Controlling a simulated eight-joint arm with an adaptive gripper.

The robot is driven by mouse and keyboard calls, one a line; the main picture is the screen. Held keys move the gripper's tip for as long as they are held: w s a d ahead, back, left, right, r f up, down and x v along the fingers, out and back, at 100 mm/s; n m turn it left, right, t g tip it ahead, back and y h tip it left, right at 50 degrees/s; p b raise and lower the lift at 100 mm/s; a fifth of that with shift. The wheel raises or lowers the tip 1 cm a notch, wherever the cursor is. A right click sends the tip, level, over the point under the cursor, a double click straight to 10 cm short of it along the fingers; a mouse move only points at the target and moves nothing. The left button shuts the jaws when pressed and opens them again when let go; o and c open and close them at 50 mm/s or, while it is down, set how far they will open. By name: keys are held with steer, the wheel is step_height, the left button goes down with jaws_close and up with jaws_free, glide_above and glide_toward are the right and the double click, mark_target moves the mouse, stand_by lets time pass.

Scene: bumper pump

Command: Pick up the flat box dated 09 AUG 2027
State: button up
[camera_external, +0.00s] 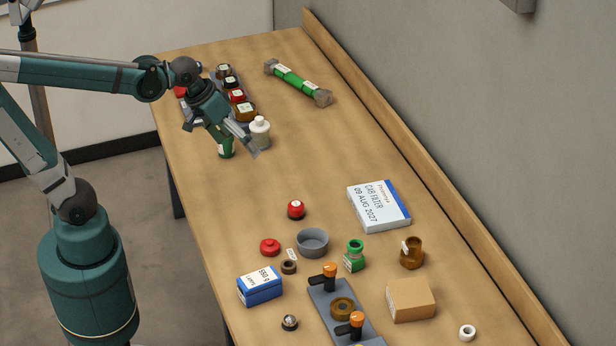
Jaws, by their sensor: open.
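The flat box dated 09 AUG 2027 (378,206) is white with a blue edge and reads CAB FILTER. It lies flat on the table, right of the middle, near the back ledge. My gripper (247,146) is open above the far left part of the table, beside a white bottle (260,132) and a green item (226,147). It is well apart from the flat box, up and to the left of it. Whether the gripper touches the white bottle cannot be told.
A green bar (297,82) lies at the far end near several jars (237,97). A red ball-like item (296,209), grey bowl (312,242), green fitting (354,255), brown fitting (412,252), cardboard box (411,299), blue box (260,286) and valve plate (335,307) stand nearer. The table's middle is clear.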

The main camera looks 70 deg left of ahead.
steer(key=w+d+r+n+g+p, duration=0.1)
steer(key=w+d+r+n+p, duration=0.15)
steer(key=w, duration=0.85)
steer(key=n+g+h+p, duration=0.3)
steer(key=n+g+p, duration=0.3)
steer(key=n, duration=0.5)
glide_above(379, 201)
steer(key=a+p, duration=0.1)
steer(key=a, duration=0.1)
steer(key=shift+t, duration=0.7)
steer(key=f, duration=1.6)
steer(key=shift+s+a+f, duration=0.15)
steer(key=shift+a+f, duration=0.05)
steer(key=shift+w+d+f, duration=0.1)
steer(key=shift+w+f, duration=0.15)
steer(key=shift+f, duration=0.25)
steer(key=shift+x, duration=1.3)
